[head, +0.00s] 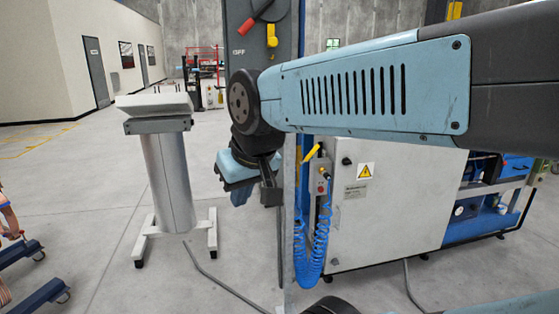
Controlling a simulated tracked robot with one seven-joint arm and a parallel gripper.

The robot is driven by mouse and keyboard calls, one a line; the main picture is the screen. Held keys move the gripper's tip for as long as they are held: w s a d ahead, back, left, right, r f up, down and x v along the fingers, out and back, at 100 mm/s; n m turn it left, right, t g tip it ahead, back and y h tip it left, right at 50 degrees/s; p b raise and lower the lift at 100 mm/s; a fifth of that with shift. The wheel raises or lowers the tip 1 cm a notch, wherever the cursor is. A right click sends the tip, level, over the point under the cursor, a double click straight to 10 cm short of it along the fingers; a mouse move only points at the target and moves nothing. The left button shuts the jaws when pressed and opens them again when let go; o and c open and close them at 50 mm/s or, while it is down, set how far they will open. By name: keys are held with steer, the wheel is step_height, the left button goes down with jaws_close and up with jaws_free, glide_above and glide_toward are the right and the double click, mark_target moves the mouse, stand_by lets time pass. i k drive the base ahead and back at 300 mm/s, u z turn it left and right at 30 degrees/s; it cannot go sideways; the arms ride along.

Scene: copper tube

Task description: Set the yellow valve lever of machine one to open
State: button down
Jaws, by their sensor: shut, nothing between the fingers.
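A small yellow lever (311,153) sits at the upper left of a white machine cabinet (385,220), tilted up to the right. Just below it is a grey control box (320,178) with a red button, and a blue coiled hose (316,245) hangs beneath. I cannot read the lever's open or closed marking. My gripper (266,192) hangs below my bent wrist, left of the lever and apart from it in the picture. It is shut and empty. Its fingertips are small and partly hidden by my wrist.
A grey panel (262,48) with a red handle (255,15) stands behind my arm. A white pedestal (168,180) on feet stands to the left. A cable (225,283) crosses the floor. Blue wheeled bars (40,292) are at lower left. My arm hides the cabinet's top.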

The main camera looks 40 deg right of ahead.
mark_target(316, 148)
steer(key=u, duration=0.75)
steer(key=k, duration=1.55)
steer(key=z, duration=0.95)
steer(key=i, duration=1.3)
steer(key=z, duration=0.05)
